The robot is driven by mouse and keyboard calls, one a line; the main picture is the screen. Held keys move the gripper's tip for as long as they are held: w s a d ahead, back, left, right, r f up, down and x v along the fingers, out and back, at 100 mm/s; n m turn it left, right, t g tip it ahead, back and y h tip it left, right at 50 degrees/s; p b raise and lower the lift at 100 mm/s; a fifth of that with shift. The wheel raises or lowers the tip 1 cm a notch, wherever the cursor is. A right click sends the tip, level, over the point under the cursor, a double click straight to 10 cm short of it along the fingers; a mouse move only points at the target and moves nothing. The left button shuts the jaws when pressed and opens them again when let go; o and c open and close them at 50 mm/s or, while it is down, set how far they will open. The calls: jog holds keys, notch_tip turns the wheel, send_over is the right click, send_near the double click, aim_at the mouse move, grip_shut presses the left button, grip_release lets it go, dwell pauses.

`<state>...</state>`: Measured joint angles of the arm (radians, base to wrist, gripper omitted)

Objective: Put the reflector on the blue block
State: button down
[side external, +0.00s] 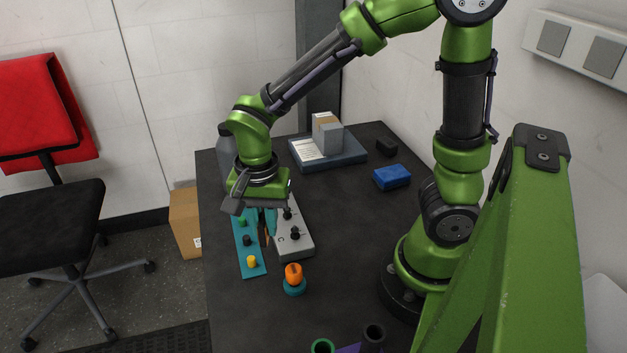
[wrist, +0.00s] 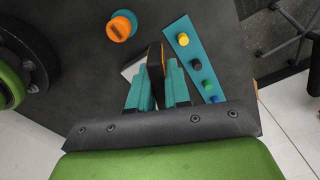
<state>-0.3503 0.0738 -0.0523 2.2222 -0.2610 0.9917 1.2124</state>
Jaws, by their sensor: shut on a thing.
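My gripper (side external: 262,222) has teal fingers and points down over the left part of the dark table. In the wrist view my gripper (wrist: 155,78) is shut on a thin dark piece with an orange edge, which looks like the reflector (wrist: 156,57). In the side view the fingers hide most of it. The blue block (side external: 392,177) lies flat on the table at the back right, well apart from my gripper. It does not show in the wrist view.
A grey box with black knobs (side external: 297,246) and a teal strip with coloured knobs (side external: 250,270) lie close to my gripper. An orange knob on a teal round base (side external: 293,286) stands in front. A tray (side external: 350,158) with boxes and a small black block (side external: 386,147) are at the back.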

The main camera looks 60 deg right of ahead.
jog(key=w+d+m, duration=0.2)
jog(key=d+m, duration=0.1)
jog(key=d, duration=0.6)
jog(key=r+m, duration=0.2)
jog(key=m, duration=0.9)
send_over(393, 172)
jog(key=shift+n, duration=0.3)
jog(key=shift+f, duration=4.15)
jog(key=shift+f, duration=0.15)
jog(key=c, duration=1.1)
grip_release()
